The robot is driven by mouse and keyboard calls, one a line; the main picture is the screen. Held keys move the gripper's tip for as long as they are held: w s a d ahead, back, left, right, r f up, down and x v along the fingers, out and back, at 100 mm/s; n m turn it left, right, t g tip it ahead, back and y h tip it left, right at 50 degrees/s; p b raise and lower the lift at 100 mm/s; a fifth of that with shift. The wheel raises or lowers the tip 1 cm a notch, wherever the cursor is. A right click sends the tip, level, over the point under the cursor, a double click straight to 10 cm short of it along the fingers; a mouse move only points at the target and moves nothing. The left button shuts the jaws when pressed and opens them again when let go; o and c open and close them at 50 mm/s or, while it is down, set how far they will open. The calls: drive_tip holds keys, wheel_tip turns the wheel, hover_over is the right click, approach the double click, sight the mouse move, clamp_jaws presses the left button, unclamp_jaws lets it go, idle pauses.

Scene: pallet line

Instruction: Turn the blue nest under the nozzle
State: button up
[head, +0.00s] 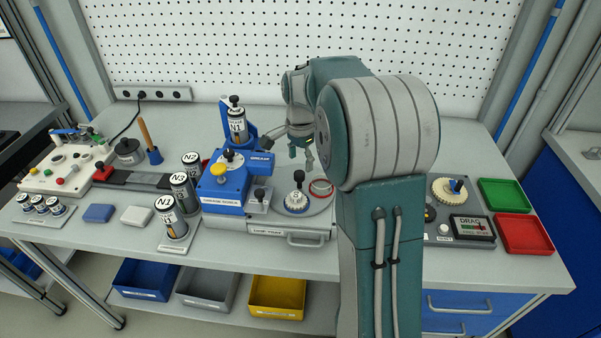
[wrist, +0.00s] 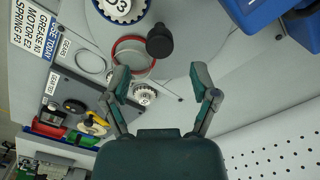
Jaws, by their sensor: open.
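The blue nest (head: 296,209) is a blue ring holding a white toothed part, at the front of the grey turntable (head: 318,206). It shows at the top edge of the wrist view (wrist: 122,20). An empty-looking red ring nest (head: 321,187) is to its right. A black knob (head: 299,176) rises by the blue nest; it also shows in the wrist view (wrist: 159,41). My gripper (head: 301,155) is open and empty above the turntable, its fingers apart and clear of the knob (wrist: 160,84). The blue dispenser head (head: 260,162) overhangs at left; the nozzle tip is hidden.
Canister N1 (head: 237,126) stands on the blue dispenser. Canisters N2 and N3 (head: 181,188) stand farther left. The drag tester (head: 472,228) and green tray (head: 503,194) are right of my arm.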

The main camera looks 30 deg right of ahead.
sight(299, 173)
drive_tip(key=f, duration=0.4)
drive_tip(key=shift+a, duration=0.4)
drive_tip(key=shift+f, duration=0.2)
drive_tip(key=shift+d+f, duration=0.15)
drive_tip(key=shift+d, duration=0.1)
clamp_jaws()
